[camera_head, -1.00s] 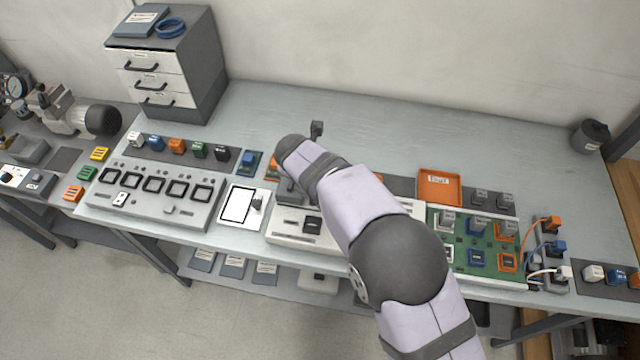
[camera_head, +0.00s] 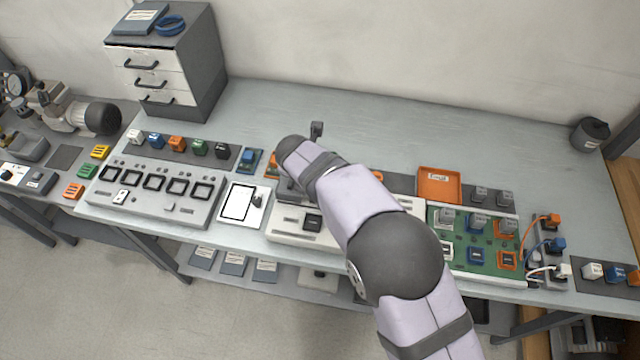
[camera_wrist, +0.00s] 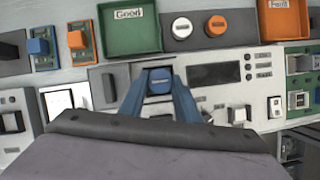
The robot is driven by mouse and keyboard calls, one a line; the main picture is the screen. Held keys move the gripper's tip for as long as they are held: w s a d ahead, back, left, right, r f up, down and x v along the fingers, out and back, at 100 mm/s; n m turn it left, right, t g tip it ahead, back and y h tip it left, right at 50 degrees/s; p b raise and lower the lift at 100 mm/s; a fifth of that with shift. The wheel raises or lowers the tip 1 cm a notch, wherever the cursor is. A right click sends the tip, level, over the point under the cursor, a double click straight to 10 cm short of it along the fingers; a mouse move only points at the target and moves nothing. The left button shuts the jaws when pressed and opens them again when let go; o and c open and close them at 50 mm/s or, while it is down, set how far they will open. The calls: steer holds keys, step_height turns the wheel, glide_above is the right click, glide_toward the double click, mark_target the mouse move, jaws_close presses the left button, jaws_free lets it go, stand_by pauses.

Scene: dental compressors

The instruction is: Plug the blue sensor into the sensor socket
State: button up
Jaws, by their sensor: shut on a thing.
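My gripper (camera_wrist: 160,90) shows in the wrist view as two blue fingers at the middle. It is shut on the blue sensor (camera_wrist: 160,76), a small block with a pale label on its face. The sensor is over the light grey test panel (camera_wrist: 205,98), left of the dark display. I cannot tell whether the sensor touches the panel, and I cannot make out the sensor socket, which may be hidden beneath the sensor and fingers. In the head view my arm covers the gripper and the sensor; part of the test panel (camera_head: 290,226) shows beside the arm.
A green tray marked "Good" (camera_wrist: 128,50) and an orange tray (camera_wrist: 262,22) lie behind the panel. Blue (camera_wrist: 38,47) and orange (camera_wrist: 76,40) modules stand at left. A green board (camera_head: 490,258) with several plugs is at right.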

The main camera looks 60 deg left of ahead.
steer(key=shift+d+f, duration=0.15)
steer(key=shift+f, duration=0.3)
stand_by(0.5)
steer(key=o, duration=1)
steer(key=shift+o, duration=0.5)
steer(key=shift+d, duration=0.15)
steer(key=shift+s, duration=0.1)
steer(key=shift+s, duration=0.1)
steer(key=shift+c, duration=0.2)
steer(key=shift+o, duration=0.6)
steer(key=shift+a+r+p, duration=0.2)
steer(key=shift+r+p, duration=0.2)
steer(key=r+p, duration=0.5)
steer(key=r, duration=0.1)
steer(key=shift+w+r, duration=0.2)
